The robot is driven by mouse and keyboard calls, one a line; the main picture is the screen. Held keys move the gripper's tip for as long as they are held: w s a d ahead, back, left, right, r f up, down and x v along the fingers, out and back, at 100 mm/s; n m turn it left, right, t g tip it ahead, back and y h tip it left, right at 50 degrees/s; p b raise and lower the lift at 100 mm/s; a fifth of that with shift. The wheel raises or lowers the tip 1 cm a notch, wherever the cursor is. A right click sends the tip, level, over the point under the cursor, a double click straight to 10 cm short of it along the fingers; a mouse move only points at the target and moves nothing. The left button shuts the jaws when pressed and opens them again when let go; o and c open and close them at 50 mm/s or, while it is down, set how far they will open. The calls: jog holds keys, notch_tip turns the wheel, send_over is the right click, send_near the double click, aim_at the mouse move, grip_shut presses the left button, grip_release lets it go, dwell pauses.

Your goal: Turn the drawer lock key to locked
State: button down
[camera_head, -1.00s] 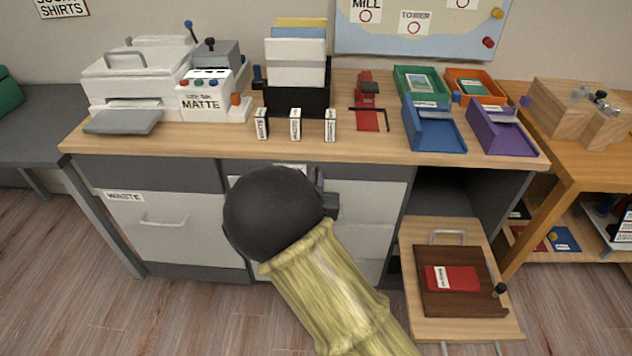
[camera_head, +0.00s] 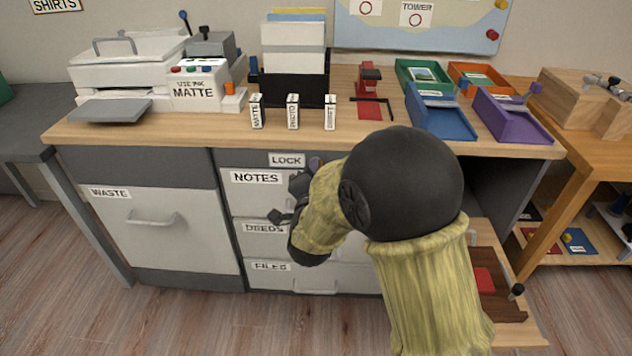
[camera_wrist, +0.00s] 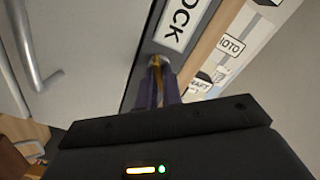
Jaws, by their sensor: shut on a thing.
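The drawer lock is on the grey strip under the desk top, beside the LOCK label (camera_head: 286,160); the label also shows, turned, in the wrist view (camera_wrist: 178,22). In the wrist view a small brass key (camera_wrist: 157,70) stands at the round lock face, between the purple fingers of my gripper (camera_wrist: 160,92). My gripper is shut on the key. In the head view my gripper (camera_head: 316,164) is at the strip just right of the label, and my arm partly hides it. The key's turn angle is hard to tell.
Drawers labelled NOTES (camera_head: 257,178), DEEDS and FILES sit below the strip, beside the WASTE front (camera_head: 150,225). Small labelled blocks (camera_head: 292,112) stand along the desk's front edge. A pulled-out shelf with a red item (camera_head: 484,280) is at lower right, partly behind my arm.

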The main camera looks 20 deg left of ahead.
jog(key=shift+f+m+b, duration=0.15)
jog(key=shift+m+b, duration=1.7)
jog(key=shift+b, duration=0.05)
jog(key=shift+f+m+b, duration=0.1)
jog(key=shift+m+b, duration=1.75)
jog(key=c, duration=1.6)
grip_release()
jog(key=shift+r, duration=0.1)
jog(key=shift+o, duration=0.2)
jog(key=shift+s+d, duration=0.1)
jog(key=shift+s, duration=0.05)
jog(key=p+v, duration=0.3)
jog(key=v, duration=1.4)
jog(key=shift+p, duration=0.4)
